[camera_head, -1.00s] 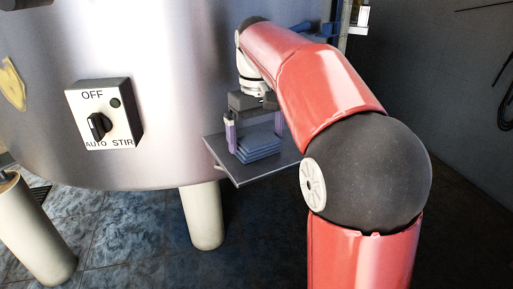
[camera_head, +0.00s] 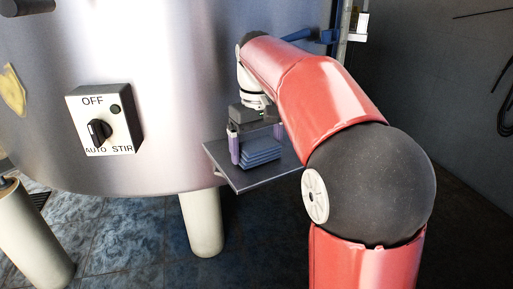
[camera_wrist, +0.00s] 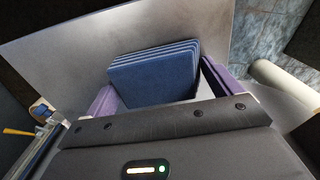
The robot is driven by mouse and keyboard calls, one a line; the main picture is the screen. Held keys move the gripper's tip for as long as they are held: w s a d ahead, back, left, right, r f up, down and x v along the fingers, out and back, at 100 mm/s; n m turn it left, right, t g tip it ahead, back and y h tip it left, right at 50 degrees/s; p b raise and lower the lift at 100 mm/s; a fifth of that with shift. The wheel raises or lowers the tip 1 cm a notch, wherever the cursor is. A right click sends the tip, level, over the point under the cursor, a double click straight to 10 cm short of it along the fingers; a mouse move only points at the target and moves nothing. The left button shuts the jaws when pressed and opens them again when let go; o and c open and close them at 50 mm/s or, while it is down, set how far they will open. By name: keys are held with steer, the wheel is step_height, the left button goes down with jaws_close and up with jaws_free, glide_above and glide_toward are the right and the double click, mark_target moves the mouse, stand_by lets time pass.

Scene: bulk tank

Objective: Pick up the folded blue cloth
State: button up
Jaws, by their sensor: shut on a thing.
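The folded blue cloth (camera_head: 262,153) is a neat stack of layers at the metal shelf (camera_head: 246,181) on the side of the tank. It also shows in the wrist view (camera_wrist: 153,78), between the purple fingers. My gripper (camera_head: 258,150) points down with a finger on each side of the cloth and is shut on it. The wrist view shows my gripper (camera_wrist: 158,88) from above. The right finger is partly hidden by my arm in the head view. I cannot tell whether the cloth touches the shelf or is just clear of it.
The large steel tank (camera_head: 180,80) rises right behind the shelf. A switch box (camera_head: 104,118) marked OFF and AUTO STIR is on its left. A pale tank leg (camera_head: 202,222) stands below the shelf. Blue pipework (camera_head: 297,35) is behind my arm.

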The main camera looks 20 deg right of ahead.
mark_target(257, 145)
step_height(257, 145, up, 7)
steer(key=shift+s+r+p, duration=0.1)
steer(key=shift+p, duration=0.65)
steer(key=s+d+b, duration=0.1)
steer(key=s+d, duration=0.1)
steer(key=s, duration=0.7)
steer(key=s+d+b, duration=0.2)
steer(key=s+d, duration=0.1)
steer(key=s, duration=0.7)
steer(key=shift+f, duration=0.25)
steer(key=shift+o, duration=1.3)
steer(key=shift+a, duration=0.1)
steer(key=shift+c, duration=0.9)
